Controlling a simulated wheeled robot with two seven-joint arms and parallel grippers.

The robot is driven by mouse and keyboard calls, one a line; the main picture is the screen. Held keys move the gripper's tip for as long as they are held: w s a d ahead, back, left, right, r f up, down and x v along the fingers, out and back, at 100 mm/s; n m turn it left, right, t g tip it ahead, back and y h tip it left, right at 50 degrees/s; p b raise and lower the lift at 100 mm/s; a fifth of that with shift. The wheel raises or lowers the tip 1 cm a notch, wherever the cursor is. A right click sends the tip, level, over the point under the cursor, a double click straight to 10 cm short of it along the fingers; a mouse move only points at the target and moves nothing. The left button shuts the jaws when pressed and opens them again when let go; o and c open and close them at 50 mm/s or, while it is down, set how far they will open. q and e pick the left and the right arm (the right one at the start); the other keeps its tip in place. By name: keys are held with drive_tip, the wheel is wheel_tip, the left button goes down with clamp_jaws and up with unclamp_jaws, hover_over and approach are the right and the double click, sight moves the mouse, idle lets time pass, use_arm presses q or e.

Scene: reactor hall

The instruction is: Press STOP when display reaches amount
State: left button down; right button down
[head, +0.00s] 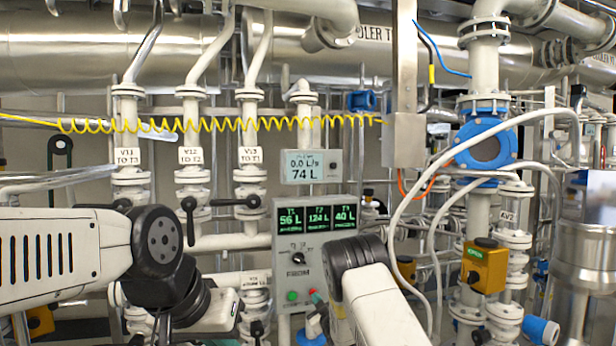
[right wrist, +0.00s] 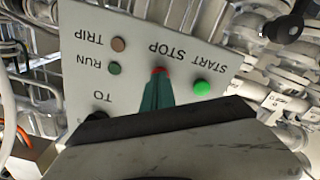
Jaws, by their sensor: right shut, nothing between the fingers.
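The control panel (head: 286,262) stands in the middle of the head view. Its tank screens (head: 317,217) read T1 56 L, T2 124 L and T3 40 L. The flow display (head: 311,166) above reads 0.0 L/s and 74 L. The red STOP button (right wrist: 158,70) shows just past the fingertips of my right gripper (right wrist: 157,90), which is shut and empty. The fingertips partly cover the button; I cannot tell whether they touch it. The START button (right wrist: 201,88) beside it is bright green.
The TRIP lamp (right wrist: 118,44) looks dull brown and the RUN lamp (right wrist: 114,68) dark green. A FROM knob (head: 297,258) sits under the screens. Black-handled valves (head: 248,201) and pipes stand left of the panel. A yellow coiled cable (head: 220,124) crosses above. White hoses (head: 432,180) hang at right.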

drive_tip(key=v, duration=0.6)
drive_tip(key=shift+s, duration=0.2)
drive_tip(key=shift+d+r, duration=0.1)
drive_tip(key=shift+r, duration=0.05)
drive_tip(key=s+d+r+m+g+h, duration=0.25)
drive_tip(key=s+d+r, duration=0.25)
drive_tip(key=r, duration=0.3)
drive_tip(key=s+d+r+m+g+h, duration=0.15)
drive_tip(key=s+d+r+m, duration=0.3)
drive_tip(key=r, duration=0.45)
drive_tip(key=s+d+r+m+g, duration=0.1)
drive_tip(key=s+d+g, duration=0.1)
drive_tip(key=s, duration=1.5)
drive_tip(key=s+d+r+m+g, duration=0.1)
drive_tip(key=s+g, duration=0.4)
drive_tip(key=s, duration=1.3)
drive_tip(key=shift+s+d+r+y, duration=0.3)
drive_tip(key=shift+d+r, duration=0.1)
